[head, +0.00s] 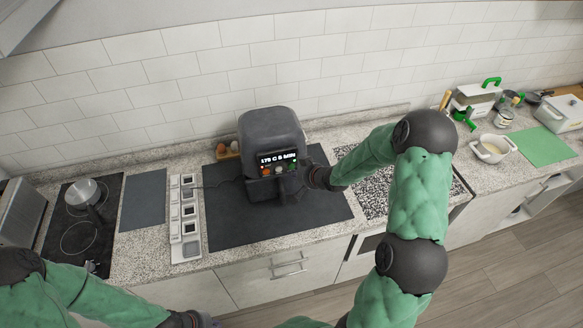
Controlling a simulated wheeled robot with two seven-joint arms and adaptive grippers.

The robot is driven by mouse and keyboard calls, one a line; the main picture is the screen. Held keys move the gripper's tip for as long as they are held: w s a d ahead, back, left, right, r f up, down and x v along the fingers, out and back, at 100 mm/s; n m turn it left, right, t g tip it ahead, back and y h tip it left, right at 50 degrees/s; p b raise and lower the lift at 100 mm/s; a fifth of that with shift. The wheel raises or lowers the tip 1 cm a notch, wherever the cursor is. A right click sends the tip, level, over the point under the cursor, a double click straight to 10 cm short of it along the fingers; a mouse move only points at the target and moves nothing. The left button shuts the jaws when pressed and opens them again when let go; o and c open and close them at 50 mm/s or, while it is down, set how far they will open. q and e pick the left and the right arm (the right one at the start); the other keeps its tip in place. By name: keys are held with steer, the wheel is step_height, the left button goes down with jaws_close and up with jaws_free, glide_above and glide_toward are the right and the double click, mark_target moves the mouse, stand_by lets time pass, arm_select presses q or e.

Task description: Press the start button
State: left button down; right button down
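A dark grey air fryer (268,128) stands on a black mat on the counter. Its lit display (276,158) reads about "175 C 5 MIN". Small coloured spots, orange-red and green, show just under the display; which one is the start button is too small to tell. My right gripper (290,186) is at the front of the fryer, just below the display, and overlaps its lower front. Whether it touches the fryer cannot be told. Its fingers are dark and hard to separate. My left gripper (205,321) is low at the bottom edge, partly cut off, away from the fryer.
The black mat (225,215) has bare room around the fryer. A white multi-part holder (186,218) stands left of it, then a hob with a pot (83,190). Eggs (221,149) sit behind. A white pot (491,148) and green board (540,146) are at right.

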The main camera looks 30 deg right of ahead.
steer(key=shift+s+a+b, duration=0.1)
steer(key=shift+s+a, duration=0.1)
steer(key=shift+s, duration=0.65)
steer(key=shift+s+a+b, duration=0.1)
steer(key=shift+s+a, duration=0.05)
steer(key=shift+s, duration=0.65)
steer(key=shift+s+a+b, duration=0.1)
steer(key=shift+s+a, duration=0.1)
steer(key=shift+s, duration=0.65)
